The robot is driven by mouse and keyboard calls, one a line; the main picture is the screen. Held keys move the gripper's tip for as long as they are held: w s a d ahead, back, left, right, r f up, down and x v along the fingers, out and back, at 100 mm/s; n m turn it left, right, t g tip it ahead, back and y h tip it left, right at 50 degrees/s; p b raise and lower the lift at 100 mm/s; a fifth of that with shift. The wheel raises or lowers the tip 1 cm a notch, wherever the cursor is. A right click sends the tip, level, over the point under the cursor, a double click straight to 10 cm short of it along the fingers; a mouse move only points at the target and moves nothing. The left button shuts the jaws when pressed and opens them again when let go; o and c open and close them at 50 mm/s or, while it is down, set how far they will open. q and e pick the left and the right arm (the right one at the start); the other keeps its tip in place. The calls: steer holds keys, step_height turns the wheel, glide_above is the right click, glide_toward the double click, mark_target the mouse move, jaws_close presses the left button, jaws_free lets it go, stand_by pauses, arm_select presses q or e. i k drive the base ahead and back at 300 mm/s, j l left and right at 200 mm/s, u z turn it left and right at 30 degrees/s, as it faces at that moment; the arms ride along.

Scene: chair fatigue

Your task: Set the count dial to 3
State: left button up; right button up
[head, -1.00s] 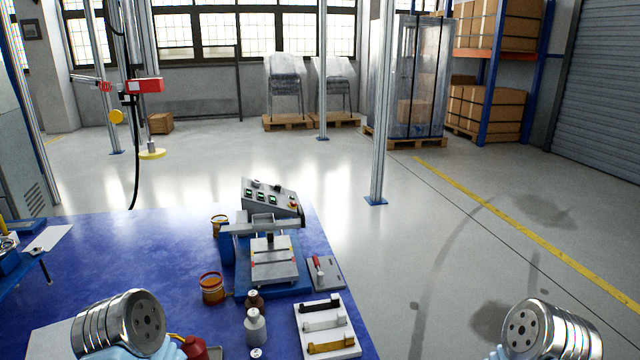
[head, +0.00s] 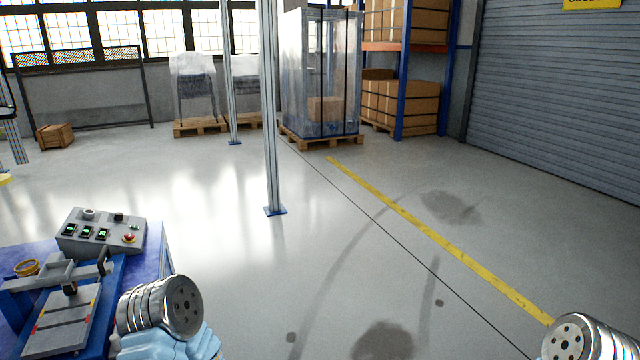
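A grey control box (head: 72,245) stands at the left on the blue table (head: 153,250). Its sloped face has several small green-lit displays or switches, a round knob (head: 89,214), a black knob (head: 118,217) and a red button (head: 129,238). I cannot tell which control is the count dial, and its setting is too small to read. Parts of both my arms show at the bottom edge, the left one just right of and in front of the box. Neither gripper's fingers are in view.
A grey press fixture (head: 65,315) on a blue base sits before the box, with an orange-rimmed cup (head: 27,268) beside it. A metal post (head: 270,120) stands on the floor beyond the table. The floor (head: 340,270) to the right is open. Wrapped pallets (head: 320,80) stand at the back.

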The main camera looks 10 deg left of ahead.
mark_target(88, 213)
steer(key=i+l, duration=0.15)
steer(key=i, duration=0.25)
steer(key=i+l, duration=0.15)
steer(key=i, duration=0.2)
steer(key=i+l, duration=0.15)
steer(key=i, duration=0.25)
